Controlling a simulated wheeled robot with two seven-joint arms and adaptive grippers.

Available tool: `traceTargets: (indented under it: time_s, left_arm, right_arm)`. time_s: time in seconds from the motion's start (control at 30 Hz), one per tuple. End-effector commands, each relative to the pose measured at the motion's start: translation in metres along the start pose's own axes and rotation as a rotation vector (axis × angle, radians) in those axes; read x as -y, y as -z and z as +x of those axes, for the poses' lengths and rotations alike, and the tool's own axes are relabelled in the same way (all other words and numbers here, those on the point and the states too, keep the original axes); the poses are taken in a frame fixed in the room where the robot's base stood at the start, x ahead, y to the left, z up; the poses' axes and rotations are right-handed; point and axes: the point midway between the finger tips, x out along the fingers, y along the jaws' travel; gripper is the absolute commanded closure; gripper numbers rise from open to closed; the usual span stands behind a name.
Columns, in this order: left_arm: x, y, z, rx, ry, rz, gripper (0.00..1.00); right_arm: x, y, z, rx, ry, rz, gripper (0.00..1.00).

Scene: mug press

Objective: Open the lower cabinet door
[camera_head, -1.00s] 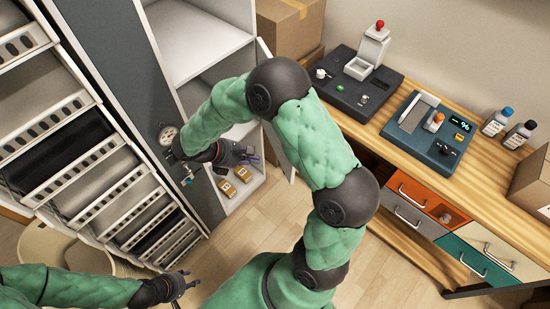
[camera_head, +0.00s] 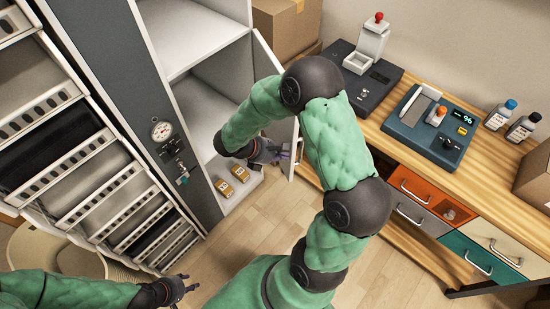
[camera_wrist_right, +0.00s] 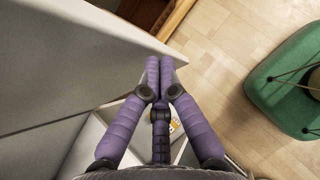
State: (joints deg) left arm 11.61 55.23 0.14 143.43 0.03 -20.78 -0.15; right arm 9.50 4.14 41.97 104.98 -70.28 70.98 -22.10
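The tall cabinet (camera_head: 205,22) stands open, with white shelves inside. A pale lower door (camera_head: 268,60) stands swung out at its right side, partly hidden behind my right arm. My right gripper (camera_head: 284,152) is in front of the low opening, close to the door's inner side. In the right wrist view, the purple fingers of this gripper (camera_wrist_right: 160,66) are drawn together at the tips, overlapping the corner of the door panel (camera_wrist_right: 100,60); no object shows between them. My left gripper (camera_head: 191,284) is low at the left, away from the cabinet; its finger opening is unclear.
Small boxes (camera_head: 240,174) lie on the cabinet's bottom. A gauge (camera_head: 161,130) and lock hardware sit on the dark panel. A wooden bench (camera_head: 405,160) with devices and drawers stands right. A slatted rack (camera_head: 75,150) is left. Floor (camera_head: 240,230) is clear between.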

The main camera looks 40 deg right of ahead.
Motion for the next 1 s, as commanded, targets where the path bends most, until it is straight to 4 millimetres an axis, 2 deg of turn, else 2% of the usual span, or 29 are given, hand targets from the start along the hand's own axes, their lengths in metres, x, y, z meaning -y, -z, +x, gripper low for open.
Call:
traceTargets:
  time_s: [0.4, 0.8, 1.0]
  left_arm:
    - [0.0, 0.0, 0.0, 0.0, 0.0, 0.0, 0.6]
    - [0.001, 0.0, 0.002, 0.0, 0.0, 0.0, 0.6]
    - [0.001, 0.0, 0.003, 0.0, 0.0, 0.0, 0.6]
  right_arm:
    - [0.001, -0.004, 0.003, 0.0, -0.005, -0.005, 1.0]
    - [0.001, -0.054, 0.055, -0.001, -0.088, -0.089, 1.0]
    - [-0.001, -0.065, 0.066, -0.001, -0.091, -0.092, 1.0]
